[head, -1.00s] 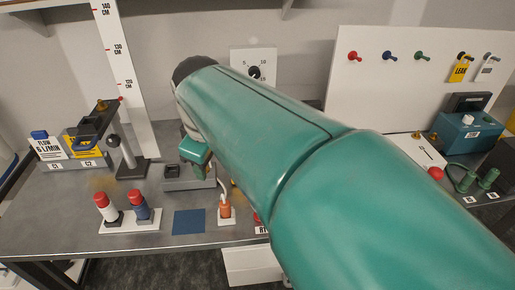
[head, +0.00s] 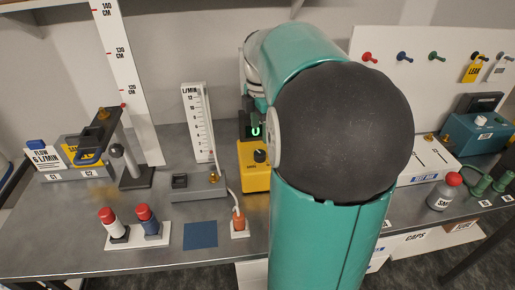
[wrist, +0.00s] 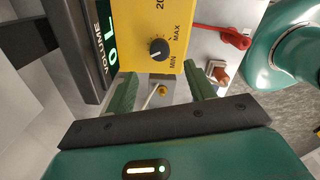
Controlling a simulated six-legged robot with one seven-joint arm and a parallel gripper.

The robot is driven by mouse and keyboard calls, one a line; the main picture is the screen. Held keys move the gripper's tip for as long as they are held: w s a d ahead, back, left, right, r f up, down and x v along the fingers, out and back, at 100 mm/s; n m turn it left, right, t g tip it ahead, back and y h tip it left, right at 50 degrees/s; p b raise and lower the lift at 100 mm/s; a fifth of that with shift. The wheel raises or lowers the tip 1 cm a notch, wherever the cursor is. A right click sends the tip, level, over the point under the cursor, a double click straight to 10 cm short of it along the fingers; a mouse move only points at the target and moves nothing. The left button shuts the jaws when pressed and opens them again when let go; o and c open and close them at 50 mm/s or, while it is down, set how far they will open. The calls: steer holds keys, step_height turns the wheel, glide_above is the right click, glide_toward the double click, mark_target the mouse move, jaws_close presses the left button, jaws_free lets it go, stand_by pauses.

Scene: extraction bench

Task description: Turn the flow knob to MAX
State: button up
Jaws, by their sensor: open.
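The flow knob (head: 260,156) is a round black knob on the front of a yellow unit (head: 256,180) behind the middle of the bench. In the wrist view, the knob (wrist: 158,49) sits beside the printed words MIN and MAX on the yellow face (wrist: 140,20). A small pale mark shows on the knob, but I cannot tell its exact setting. My gripper (wrist: 161,92) is open, with its two green fingers apart and nothing held between them. The fingertips are near the yellow unit's edge, and the knob lies beyond them, untouched. In the head view my arm hides most of the gripper.
A dark display (wrist: 108,35) with green digits adjoins the yellow unit. A flowmeter (head: 197,122) stands to its left on a grey base. An orange-red plug (head: 239,222) with a pale tube is in front. A red-topped container (head: 444,194) stands at right.

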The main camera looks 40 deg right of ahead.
mark_target(260, 153)
step_height(260, 153, down, 8)
steer(key=shift+a+f, duration=0.1)
steer(key=shift+f, duration=0.1)
steer(key=shift+c, duration=0.4)
steer(key=c, duration=0.9)
